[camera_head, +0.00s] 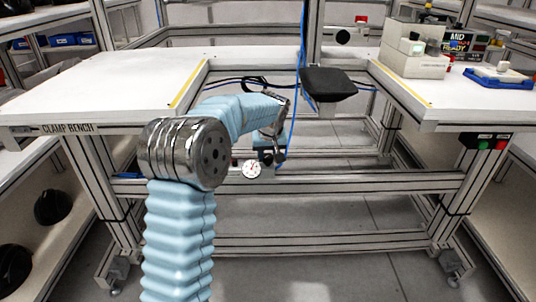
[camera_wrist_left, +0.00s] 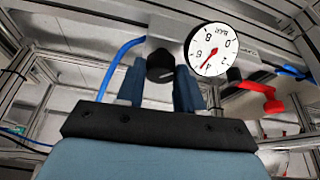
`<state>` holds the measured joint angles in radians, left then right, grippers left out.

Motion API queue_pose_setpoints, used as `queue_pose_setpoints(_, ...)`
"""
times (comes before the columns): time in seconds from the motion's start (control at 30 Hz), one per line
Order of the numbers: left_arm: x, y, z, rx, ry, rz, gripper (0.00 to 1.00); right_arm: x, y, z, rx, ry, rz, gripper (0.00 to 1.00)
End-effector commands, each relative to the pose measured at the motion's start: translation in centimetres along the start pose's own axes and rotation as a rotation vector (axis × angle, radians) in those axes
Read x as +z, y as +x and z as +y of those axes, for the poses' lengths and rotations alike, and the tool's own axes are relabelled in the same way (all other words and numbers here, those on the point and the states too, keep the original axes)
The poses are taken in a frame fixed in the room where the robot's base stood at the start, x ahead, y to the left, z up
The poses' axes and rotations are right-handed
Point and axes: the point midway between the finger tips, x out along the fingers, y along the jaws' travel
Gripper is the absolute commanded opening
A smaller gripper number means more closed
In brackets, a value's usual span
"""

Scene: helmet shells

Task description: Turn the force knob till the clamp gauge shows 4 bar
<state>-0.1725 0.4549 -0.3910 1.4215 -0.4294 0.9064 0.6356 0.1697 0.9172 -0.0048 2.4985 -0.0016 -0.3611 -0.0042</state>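The black force knob (camera_wrist_left: 160,66) sits under a metal block in the left wrist view. My left gripper (camera_wrist_left: 160,84) has its two blue fingers on either side of the knob, and they appear to touch it. The round white clamp gauge (camera_wrist_left: 209,50) is just right of the knob, its face turned nearly upside down. Its red needle points between 4 and 6, close to the 4. In the head view the gauge (camera_head: 252,169) shows small below the bench gap, beside my left gripper (camera_head: 270,158). My right gripper is not in view.
A red handle (camera_wrist_left: 262,96) sits right of the gauge, with a blue hose (camera_wrist_left: 118,66) at left. In the head view a white bench top (camera_head: 110,85) lies left and another right, with a black pad (camera_head: 328,84) between. Frame rails cross below.

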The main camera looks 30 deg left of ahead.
Motion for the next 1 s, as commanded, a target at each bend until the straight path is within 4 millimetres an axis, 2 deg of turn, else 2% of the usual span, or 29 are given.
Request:
queue_pose_setpoints(0.03,0.00,0.00,0.00,0.000,0.000,0.000,0.45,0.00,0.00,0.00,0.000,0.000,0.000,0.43)
queue_pose_setpoints(0.13,0.01,0.01,-0.04,-0.001,0.000,-0.001,0.60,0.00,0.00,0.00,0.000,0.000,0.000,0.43)
queue_pose_setpoints(0.8,0.02,0.14,-0.53,-0.009,-0.001,-0.005,0.60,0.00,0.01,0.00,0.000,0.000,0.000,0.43)
queue_pose_setpoints(1.0,0.05,0.34,-0.79,0.026,0.086,-0.008,0.60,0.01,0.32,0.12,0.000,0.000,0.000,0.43)
